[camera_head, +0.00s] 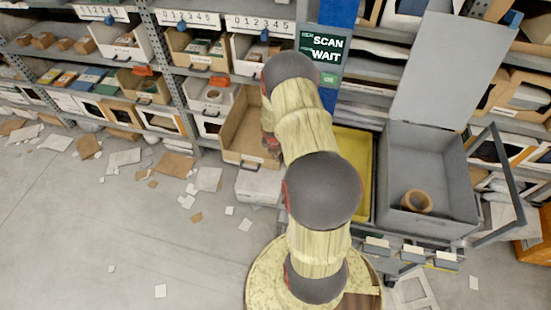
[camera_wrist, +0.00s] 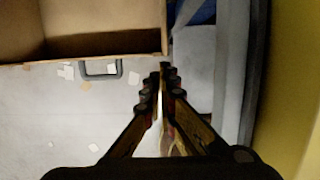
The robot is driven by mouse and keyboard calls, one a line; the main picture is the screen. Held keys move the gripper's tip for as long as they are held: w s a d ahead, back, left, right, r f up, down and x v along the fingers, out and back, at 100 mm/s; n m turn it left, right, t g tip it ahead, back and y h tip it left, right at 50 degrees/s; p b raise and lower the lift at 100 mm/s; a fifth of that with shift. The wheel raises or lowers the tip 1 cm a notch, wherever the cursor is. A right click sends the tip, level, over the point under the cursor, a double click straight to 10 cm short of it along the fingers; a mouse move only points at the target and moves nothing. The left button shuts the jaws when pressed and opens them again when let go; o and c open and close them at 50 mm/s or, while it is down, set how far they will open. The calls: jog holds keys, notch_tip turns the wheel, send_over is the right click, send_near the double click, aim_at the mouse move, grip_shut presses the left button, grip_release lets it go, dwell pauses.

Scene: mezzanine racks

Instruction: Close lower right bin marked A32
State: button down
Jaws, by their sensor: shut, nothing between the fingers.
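A brown open bin (camera_head: 240,145) sticks out from the rack left of my arm in the head view, and its visible inside is empty. It also shows at the top left of the wrist view (camera_wrist: 85,48), with a dark handle (camera_wrist: 117,75) on its front. No A32 mark is legible. My gripper (camera_wrist: 164,72) is shut and empty, its fingertips near the bin's front right corner in the wrist view. I cannot tell whether they touch it. In the head view my arm partly hides the gripper (camera_head: 268,142) and the bin's right side.
A white box (camera_head: 258,187) sits below the brown bin. Right of my arm are a yellow bin (camera_head: 352,165) and a grey open container (camera_head: 425,165) holding a brown ring (camera_head: 416,201). A SCAN WAIT screen (camera_head: 321,47) stands behind. Paper scraps litter the otherwise open floor at left.

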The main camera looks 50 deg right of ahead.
dwell(0.3)
jog(key=w+d+p, duration=0.4)
jog(key=d+p, duration=0.2)
jog(key=d, duration=0.1)
jog(key=shift+d+p, duration=0.3)
jog(key=shift+d, duration=0.05)
dwell(0.3)
